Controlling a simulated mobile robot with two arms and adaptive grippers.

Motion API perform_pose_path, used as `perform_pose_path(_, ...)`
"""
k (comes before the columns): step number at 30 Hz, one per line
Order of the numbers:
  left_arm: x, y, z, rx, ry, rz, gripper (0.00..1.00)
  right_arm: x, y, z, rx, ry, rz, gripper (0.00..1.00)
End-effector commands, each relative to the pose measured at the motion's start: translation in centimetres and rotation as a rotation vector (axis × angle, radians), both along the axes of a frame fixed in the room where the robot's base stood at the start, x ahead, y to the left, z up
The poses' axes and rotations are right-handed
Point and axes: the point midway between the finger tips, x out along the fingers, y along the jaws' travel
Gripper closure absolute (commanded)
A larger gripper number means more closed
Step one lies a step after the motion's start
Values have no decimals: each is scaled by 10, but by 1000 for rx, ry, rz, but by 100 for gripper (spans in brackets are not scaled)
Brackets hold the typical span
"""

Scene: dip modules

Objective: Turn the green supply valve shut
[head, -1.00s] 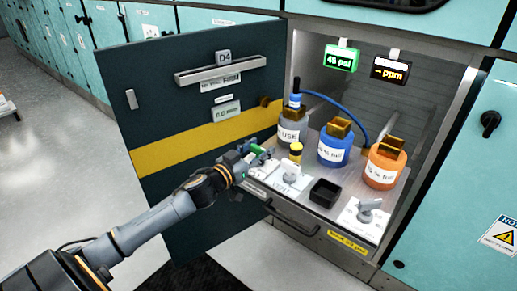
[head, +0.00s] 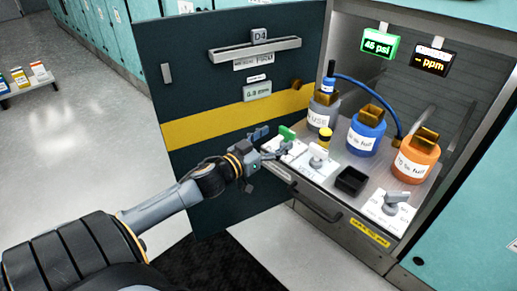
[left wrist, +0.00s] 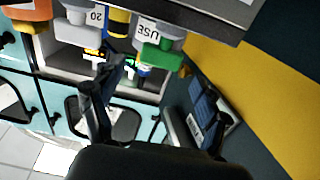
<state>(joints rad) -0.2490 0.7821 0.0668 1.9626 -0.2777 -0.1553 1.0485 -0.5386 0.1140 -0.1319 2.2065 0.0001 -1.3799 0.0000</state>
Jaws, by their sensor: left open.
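The green supply valve (head: 287,134) has a green handle and sits on a white plate at the left end of the cabinet's pull-out shelf. In the left wrist view its green handle (left wrist: 158,57) shows upside down, beyond the space between my fingers. My left gripper (head: 269,146) is open and empty, just left of the valve. In the left wrist view its two fingers (left wrist: 160,88) are spread wide, and the handle appears apart from them. The exact gap is hard to judge. My right gripper is in neither view.
Two grey-handled valves (head: 317,157) (head: 395,201) share the shelf. Grey, blue (head: 365,137) and orange (head: 415,160) bottles stand behind, with a black square cup (head: 350,181) in front. The open dark door (head: 225,90) stands close behind my left gripper. A green display reads about 45 psi (head: 378,46).

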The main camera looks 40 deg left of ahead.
Motion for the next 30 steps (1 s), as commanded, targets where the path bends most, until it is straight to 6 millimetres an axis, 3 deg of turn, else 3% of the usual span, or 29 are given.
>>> perform_pose_path(6, -35, 3, -1, -1, 3, 0, 25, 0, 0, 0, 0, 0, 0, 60)
perform_pose_path(12, -56, 5, -1, -1, 2, -1, 25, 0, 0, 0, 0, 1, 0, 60)
perform_pose_path(30, -64, 6, 0, 0, -1, -1, 25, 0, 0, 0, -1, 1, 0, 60)
